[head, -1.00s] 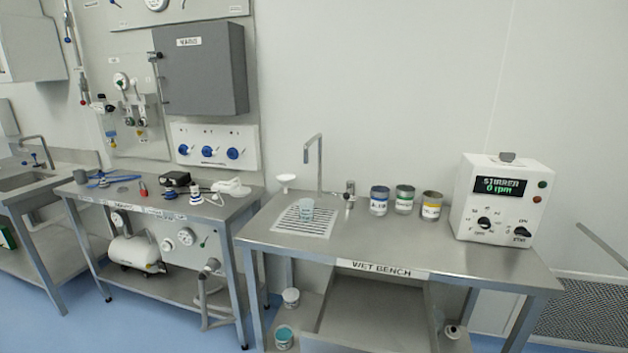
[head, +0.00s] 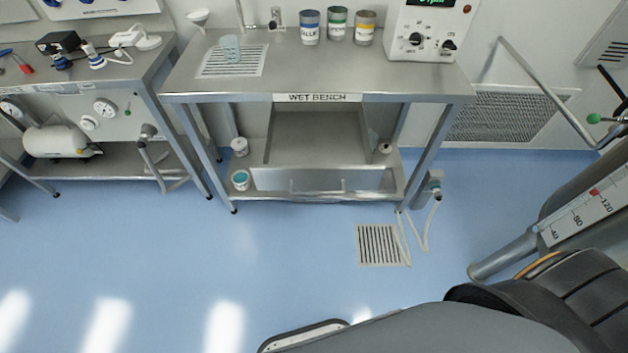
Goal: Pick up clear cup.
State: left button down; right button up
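A clear, slightly bluish cup (head: 230,48) stands on the white slotted drain plate (head: 252,68) at the left part of the wet bench (head: 350,88). It looks upright and nothing is touching it from above. Neither of my grippers shows in the head view, so their states are hidden.
Three labelled cans (head: 337,25) and a white stirrer box (head: 428,32) stand along the back of the bench. A faucet (head: 243,14) rises behind the cup. Another bench (head: 110,70) is at left. Blue floor (head: 300,260) lies open in front, with a floor drain (head: 378,244).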

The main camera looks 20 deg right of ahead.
aim_at(230, 44)
jog(key=j+z, duration=0.1)
jog(key=z, duration=0.5)
jog(key=i+j+z, duration=0.2)
jog(key=j+z, duration=0.15)
jog(key=j, duration=0.35)
jog(key=i+j+z, duration=0.15)
jog(key=j+z, duration=0.2)
jog(key=j, duration=0.4)
jog(key=j+z, duration=0.35)
jog(key=j, duration=0.4)
